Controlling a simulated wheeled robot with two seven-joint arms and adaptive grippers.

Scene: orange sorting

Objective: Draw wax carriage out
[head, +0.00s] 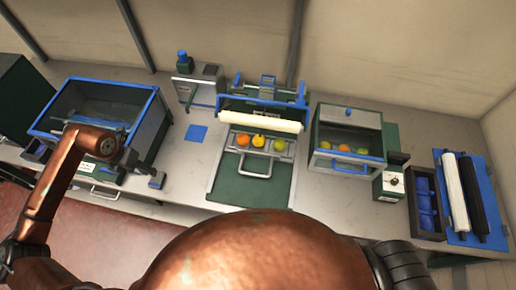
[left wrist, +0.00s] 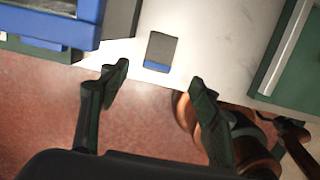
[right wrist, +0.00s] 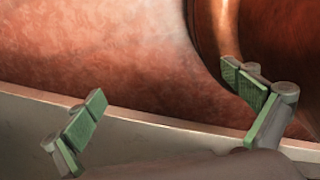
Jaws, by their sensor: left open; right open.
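The wax station (head: 262,100) stands at the middle back of the bench, with a white roller (head: 262,122) across its front. Below the roller is what appears to be the wax carriage, a tray with a grey handle (head: 250,172), holding an orange, a yellow and a green fruit (head: 279,145). A green panel (head: 245,190) lies in front of it. My left gripper (left wrist: 158,95) is open and empty over the bench's front edge, well left of the carriage. My right gripper (right wrist: 168,105) is open and empty beside my copper body; the head view does not show it.
A blue-rimmed bin (head: 68,82) stands at the left. A small grey-blue block (left wrist: 160,52) lies near the bench's front edge. A fruit-filled box (head: 346,130), a dark rack (head: 425,200) and a roller board (head: 470,195) stand at the right.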

